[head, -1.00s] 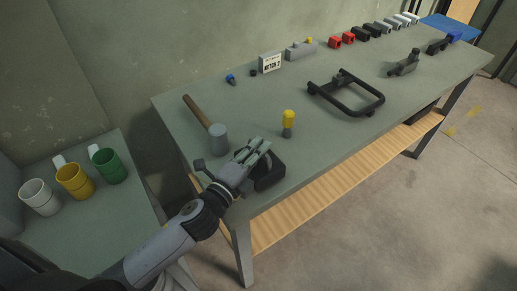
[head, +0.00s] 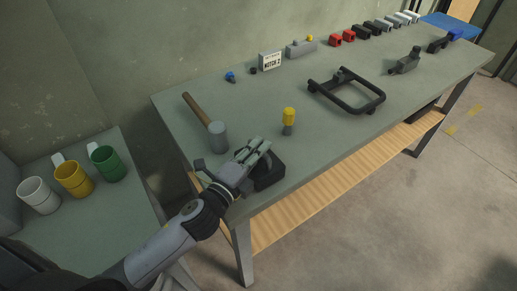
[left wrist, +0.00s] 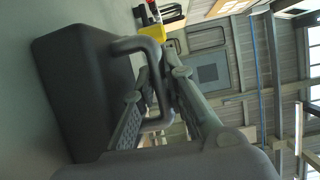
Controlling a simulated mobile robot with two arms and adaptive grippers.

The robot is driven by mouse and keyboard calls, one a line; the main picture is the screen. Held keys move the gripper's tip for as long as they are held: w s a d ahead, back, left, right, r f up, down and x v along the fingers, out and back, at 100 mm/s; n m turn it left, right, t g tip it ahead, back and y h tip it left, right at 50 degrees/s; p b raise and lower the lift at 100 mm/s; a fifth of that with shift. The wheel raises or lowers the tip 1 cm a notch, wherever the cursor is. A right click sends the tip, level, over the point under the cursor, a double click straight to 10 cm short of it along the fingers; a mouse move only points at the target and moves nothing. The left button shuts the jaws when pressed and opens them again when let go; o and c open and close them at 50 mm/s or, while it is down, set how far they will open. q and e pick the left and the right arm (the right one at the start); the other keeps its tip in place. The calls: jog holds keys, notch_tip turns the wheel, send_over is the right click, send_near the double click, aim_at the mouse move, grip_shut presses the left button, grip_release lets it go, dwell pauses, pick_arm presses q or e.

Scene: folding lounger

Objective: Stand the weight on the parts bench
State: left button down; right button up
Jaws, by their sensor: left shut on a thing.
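The weight (head: 269,176) is a dark block with a loop handle. It is at the near left corner of the parts bench (head: 330,133), and its base appears to rest on the bench top. My left gripper (head: 256,152) is shut on its handle and hides part of it in the head view. In the left wrist view the block of the weight (left wrist: 80,85) fills the left side, and the handle passes between the gripper's fingers (left wrist: 158,88). My right gripper is not in view.
A black frame (head: 350,105) lies further right. Several small blocks line the back edge. Mugs (head: 73,178) stand on a side table at left. The bench front right of the weight is clear.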

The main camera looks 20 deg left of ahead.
pick_arm(q)
jog(key=shift+r, duration=0.2)
jog(key=c, duration=1.6)
grip_release()
jog(key=shift+o, duration=0.2)
jog(key=shift+s+f, duration=0.2)
jog(key=shift+f, duration=0.2)
jog(key=v, duration=1.1)
jog(key=shift+s+a+r, duration=0.15)
jog(key=shift+s+r, duration=0.15)
jog(key=shift+s, duration=0.1)
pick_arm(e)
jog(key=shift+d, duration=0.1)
